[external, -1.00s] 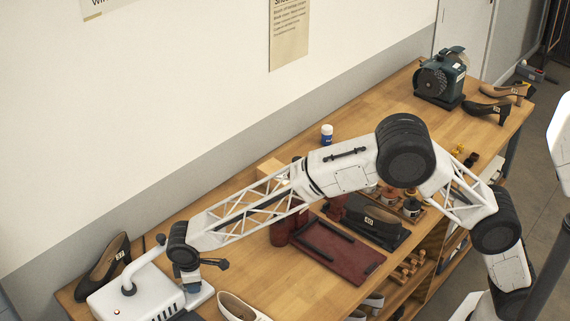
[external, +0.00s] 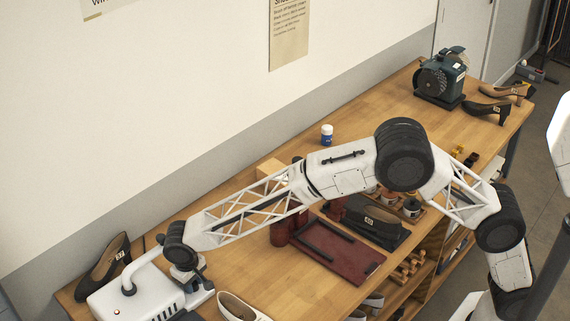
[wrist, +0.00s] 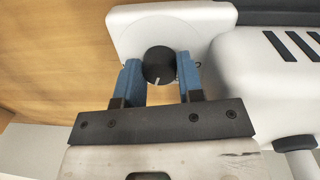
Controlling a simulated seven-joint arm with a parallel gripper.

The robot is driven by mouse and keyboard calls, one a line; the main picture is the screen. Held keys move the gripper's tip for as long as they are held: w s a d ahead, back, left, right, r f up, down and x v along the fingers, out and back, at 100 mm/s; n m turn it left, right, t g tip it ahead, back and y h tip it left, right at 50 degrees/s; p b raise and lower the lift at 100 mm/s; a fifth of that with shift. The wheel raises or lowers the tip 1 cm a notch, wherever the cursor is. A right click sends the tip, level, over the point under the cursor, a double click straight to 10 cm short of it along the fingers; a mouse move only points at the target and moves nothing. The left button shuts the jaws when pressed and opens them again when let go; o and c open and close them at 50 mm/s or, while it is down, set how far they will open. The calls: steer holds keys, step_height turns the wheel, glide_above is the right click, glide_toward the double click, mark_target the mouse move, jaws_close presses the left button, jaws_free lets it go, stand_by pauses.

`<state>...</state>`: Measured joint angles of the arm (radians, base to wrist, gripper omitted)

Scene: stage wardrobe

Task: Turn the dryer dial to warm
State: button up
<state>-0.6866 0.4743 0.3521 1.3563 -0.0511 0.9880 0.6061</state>
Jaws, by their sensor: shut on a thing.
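The dryer (external: 140,300) is a white box with dark vent slots and a bent white pipe, at the lower left of the external view. In the wrist view its white body (wrist: 265,75) fills the right side. The dial (wrist: 158,65) is a round black knob with a white pointer line, on a white panel (wrist: 133,32). The pointer aims towards the bottom of the wrist picture. My gripper (wrist: 160,74) has blue fingers on both sides of the dial and is shut on it. In the external view the dial is hidden behind my wrist. No setting labels are legible.
A black heeled shoe (external: 106,268) stands behind the dryer and a white shoe (external: 240,308) lies to its right. A dark red tray (external: 345,258) and red jars (external: 280,233) sit under my arm. The wooden bench (external: 225,280) is bare between the white shoe and the tray.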

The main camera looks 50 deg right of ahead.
steer(key=shift+m, duration=0.5)
steer(key=o, duration=0.9)
steer(key=shift+a+r, duration=0.2)
steer(key=shift+r, duration=3.75)
